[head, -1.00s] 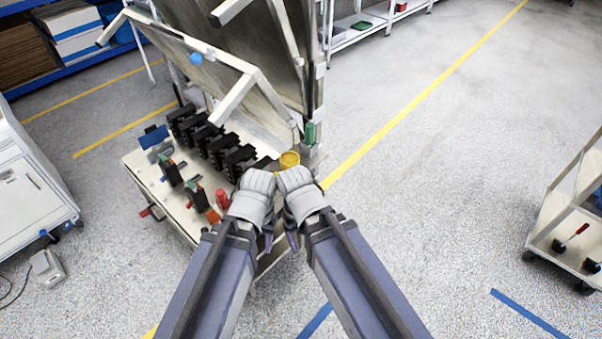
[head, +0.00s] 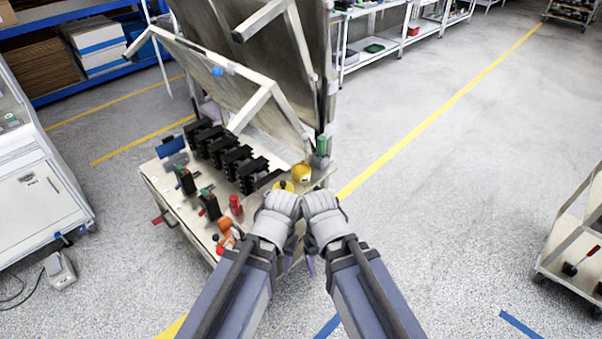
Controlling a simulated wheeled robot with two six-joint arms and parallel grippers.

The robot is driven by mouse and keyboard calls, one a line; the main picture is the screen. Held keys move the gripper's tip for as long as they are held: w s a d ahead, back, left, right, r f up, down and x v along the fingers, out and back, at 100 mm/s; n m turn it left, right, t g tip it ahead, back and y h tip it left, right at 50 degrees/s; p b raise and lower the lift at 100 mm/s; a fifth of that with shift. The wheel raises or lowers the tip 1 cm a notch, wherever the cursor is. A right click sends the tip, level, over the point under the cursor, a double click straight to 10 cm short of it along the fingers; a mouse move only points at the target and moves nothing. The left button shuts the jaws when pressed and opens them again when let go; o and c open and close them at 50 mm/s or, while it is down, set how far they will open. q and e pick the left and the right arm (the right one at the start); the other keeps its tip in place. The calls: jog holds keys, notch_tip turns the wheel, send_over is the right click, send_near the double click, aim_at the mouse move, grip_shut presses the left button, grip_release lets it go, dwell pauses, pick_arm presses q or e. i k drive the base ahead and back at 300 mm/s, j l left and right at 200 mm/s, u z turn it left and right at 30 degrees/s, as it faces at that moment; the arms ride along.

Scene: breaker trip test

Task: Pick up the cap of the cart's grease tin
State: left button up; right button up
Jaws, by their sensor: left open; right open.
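A yellow grease tin (head: 302,174) stands at the right end of the cart's top. A flat yellow disc with a dark knob, which looks like the cap (head: 284,186), lies just to its left and nearer to me. My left gripper (head: 281,205) is just in front of the cap and hides its near edge. My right gripper (head: 320,205) is close beside the left one, in front of the tin. Both grippers are open, with their fingertips mostly hidden from this view. I see nothing held in either.
The cart top (head: 172,190) carries several black breakers (head: 232,160), a red part (head: 236,205) and an orange part (head: 226,226). A tilted panel (head: 235,85) rises behind them. A green-handled item (head: 321,146) stands behind the tin. Open floor lies to the right.

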aim_at(288, 186)
jog(key=i+l+u, duration=0.1)
jog(key=l, duration=0.25)
jog(key=i+l+u, duration=0.15)
jog(key=i+l, duration=0.15)
jog(key=i+l+u, duration=0.1)
jog(key=l, duration=0.4)
jog(key=i, duration=0.05)
